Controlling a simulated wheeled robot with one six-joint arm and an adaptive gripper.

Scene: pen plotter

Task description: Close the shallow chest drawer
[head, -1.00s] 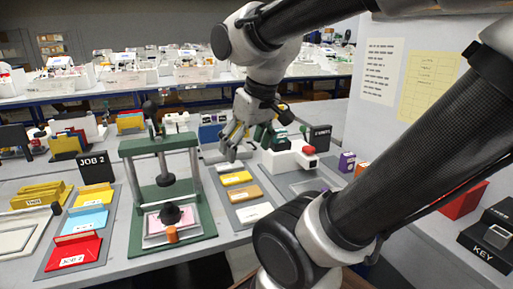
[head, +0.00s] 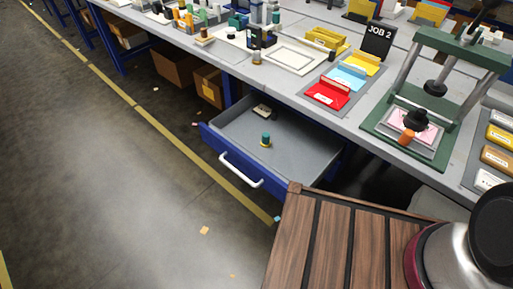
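The shallow drawer (head: 297,158) is pulled out from under the workbench, in the middle of the head view. It has a blue front and a white bar handle (head: 240,170) facing the lower left. My gripper is out of the picture now; only a part of my body shows at the lower right.
The workbench (head: 345,126) runs above the drawer, carrying a green press (head: 440,153) and coloured job trays. Cardboard boxes (head: 173,70) stand beneath it. My slatted wooden deck is at the bottom right. The floor (head: 130,190) left of the drawer is largely clear.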

